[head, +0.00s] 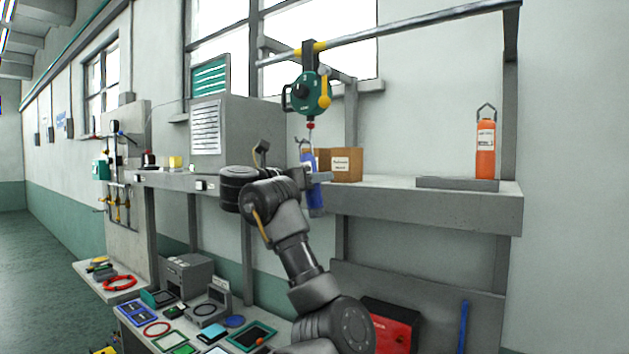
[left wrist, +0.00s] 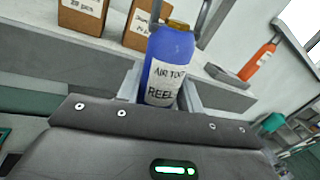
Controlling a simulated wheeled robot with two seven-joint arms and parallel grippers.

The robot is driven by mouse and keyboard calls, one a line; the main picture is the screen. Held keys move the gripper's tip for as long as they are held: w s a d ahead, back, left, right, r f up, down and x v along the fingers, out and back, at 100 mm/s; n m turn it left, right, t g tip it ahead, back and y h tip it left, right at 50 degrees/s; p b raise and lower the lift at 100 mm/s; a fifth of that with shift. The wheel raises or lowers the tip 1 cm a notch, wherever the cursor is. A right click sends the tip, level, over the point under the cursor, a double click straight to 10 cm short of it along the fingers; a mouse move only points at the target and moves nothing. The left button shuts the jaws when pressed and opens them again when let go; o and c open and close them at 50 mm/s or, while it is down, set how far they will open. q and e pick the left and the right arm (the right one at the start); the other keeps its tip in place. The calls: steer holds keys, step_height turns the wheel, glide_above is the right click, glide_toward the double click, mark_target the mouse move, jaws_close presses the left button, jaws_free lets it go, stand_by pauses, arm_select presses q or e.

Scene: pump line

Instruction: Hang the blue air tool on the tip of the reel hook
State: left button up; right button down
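In the left wrist view the blue air tool (left wrist: 170,62) shows a label reading "AIR TOOL REEL" between the two fingers. My left gripper (head: 318,178) is shut on it; it also shows in the left wrist view (left wrist: 160,92). The green reel (head: 308,93) hangs from the overhead rail, with a red piece (head: 310,125) and the hook beneath it. The loop is close below the red piece. I cannot tell whether loop and hook touch. My right gripper is out of view.
A cardboard box (head: 341,165) stands on the shelf (head: 420,207) behind the tool. An orange cylinder (head: 486,150) with a loop stands on a grey plate at the right. A grey cabinet (head: 238,130) is at the left. The shelf between box and plate is clear.

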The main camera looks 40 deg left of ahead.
arm_select(q)
steer(key=o, duration=0.4)
steer(key=shift+f, duration=0.1)
steer(key=shift+s+a, duration=0.1)
steer(key=shift+s, duration=0.35)
steer(key=b+v, duration=1)
steer(key=b, duration=0.8)
